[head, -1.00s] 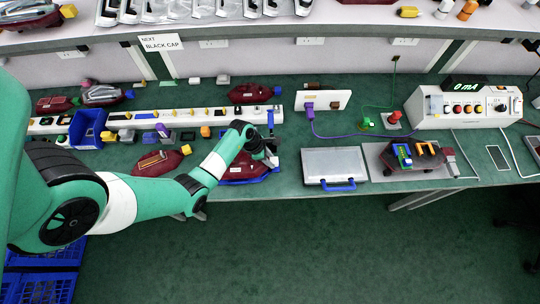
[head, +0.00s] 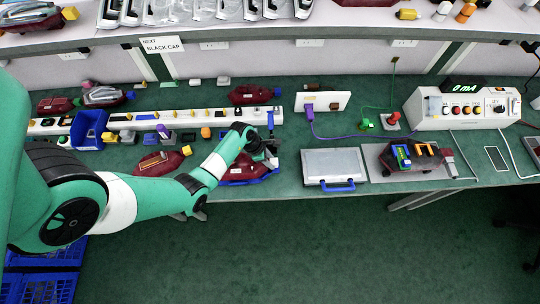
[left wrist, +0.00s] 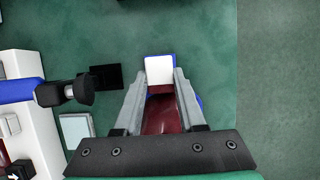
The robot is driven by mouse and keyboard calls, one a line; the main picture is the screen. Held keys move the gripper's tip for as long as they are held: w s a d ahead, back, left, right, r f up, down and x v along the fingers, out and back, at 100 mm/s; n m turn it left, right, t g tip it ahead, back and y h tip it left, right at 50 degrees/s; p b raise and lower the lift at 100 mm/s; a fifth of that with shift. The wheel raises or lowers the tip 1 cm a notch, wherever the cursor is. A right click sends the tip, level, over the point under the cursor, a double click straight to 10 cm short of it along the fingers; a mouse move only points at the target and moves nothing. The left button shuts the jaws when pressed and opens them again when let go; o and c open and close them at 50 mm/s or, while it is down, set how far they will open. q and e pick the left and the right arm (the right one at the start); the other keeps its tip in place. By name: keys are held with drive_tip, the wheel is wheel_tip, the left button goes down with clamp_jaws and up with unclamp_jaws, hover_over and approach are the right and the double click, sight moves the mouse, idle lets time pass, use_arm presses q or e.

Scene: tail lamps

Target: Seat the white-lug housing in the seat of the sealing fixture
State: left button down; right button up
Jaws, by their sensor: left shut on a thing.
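My left gripper (head: 268,160) points down at the front of the bench, over the right end of a dark red housing (head: 240,169). In the left wrist view, its fingers (left wrist: 162,78) are shut on the housing's white lug (left wrist: 159,70). The red body (left wrist: 160,112) shows between the fingers. The blue sealing fixture (head: 238,183) shows along the housing's lower edge, and a blue strip shows beside the lug. The gripper hides part of the housing and seat, so I cannot tell whether the housing is fully down. My right gripper is not in view.
A blue post with a black-tipped clamp (left wrist: 70,92) stands close to the gripper. A silver case (head: 335,164) is to the right. Another red housing (head: 160,162) lies left, beside my arm. A white rail (head: 155,120) runs behind. Bare green bench (left wrist: 205,30) shows near the fixture.

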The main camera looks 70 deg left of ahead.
use_arm(q)
drive_tip(key=shift+f+b, duration=0.75)
drive_tip(key=shift+f, duration=0.6)
drive_tip(key=shift+c, duration=2.1)
unclamp_jaws()
drive_tip(key=shift+r, duration=0.15)
drive_tip(key=p+v, duration=0.5)
drive_tip(key=v, duration=0.6)
drive_tip(key=shift+s+r, duration=0.2)
